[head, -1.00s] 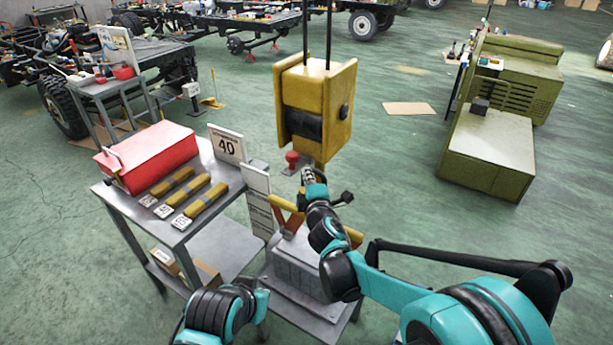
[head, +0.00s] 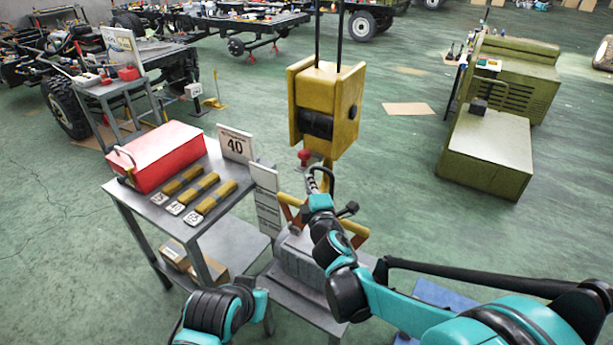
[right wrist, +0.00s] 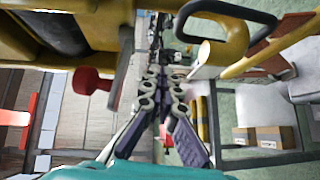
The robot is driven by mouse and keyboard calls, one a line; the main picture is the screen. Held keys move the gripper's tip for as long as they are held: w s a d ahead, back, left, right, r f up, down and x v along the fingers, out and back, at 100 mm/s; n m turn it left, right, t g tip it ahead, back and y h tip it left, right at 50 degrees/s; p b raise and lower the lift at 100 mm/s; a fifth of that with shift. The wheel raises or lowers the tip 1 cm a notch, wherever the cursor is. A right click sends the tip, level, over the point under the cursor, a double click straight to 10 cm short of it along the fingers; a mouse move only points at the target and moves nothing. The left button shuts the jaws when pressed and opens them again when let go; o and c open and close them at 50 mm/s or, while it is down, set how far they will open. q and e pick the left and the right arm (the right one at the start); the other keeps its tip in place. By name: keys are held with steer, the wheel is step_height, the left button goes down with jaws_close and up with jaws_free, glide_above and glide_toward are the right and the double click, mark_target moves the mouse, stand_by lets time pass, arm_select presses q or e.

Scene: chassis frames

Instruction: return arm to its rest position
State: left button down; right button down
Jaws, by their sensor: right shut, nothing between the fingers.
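My right gripper (head: 314,182) is shut and empty, just below the yellow hoist block (head: 325,110). In the right wrist view its fingers (right wrist: 162,75) lie together with nothing between them. The yellow block fills the upper left there, with a red knob (right wrist: 92,82) beside the fingers. A dark loop (right wrist: 228,30) crosses the upper right of that view. I cannot tell in the head view whether the gripper touches the block or its hook. My left arm shows at the bottom of the head view; its gripper is hidden.
Below the right forearm stands a grey load (head: 298,262) with yellow-orange bars. A green machine (head: 490,150) stands right; floor between is open.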

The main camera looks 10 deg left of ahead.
steer(key=r+p+v, duration=0.1)
steer(key=v, duration=0.5)
steer(key=s+d+f+m+g+h, duration=0.1)
steer(key=s+d+m+g+h, duration=0.15)
steer(key=d+m, duration=0.55)
steer(key=s+d+m+g+h, duration=0.1)
steer(key=s+d+m+h, duration=0.3)
steer(key=d, duration=0.9)
steer(key=s+d+f+m+g, duration=0.2)
steer(key=s+d+f+m, duration=0.1)
steer(key=s, duration=0.5)
steer(key=s+d+f+m+g, duration=0.3)
steer(key=s+m, duration=0.3)
steer(key=s, duration=0.3)
steer(key=shift+s+d+f, duration=0.25)
steer(key=shift+s+f, duration=0.05)
steer(key=shift+f, duration=0.35)
steer(key=shift+y, duration=0.25)
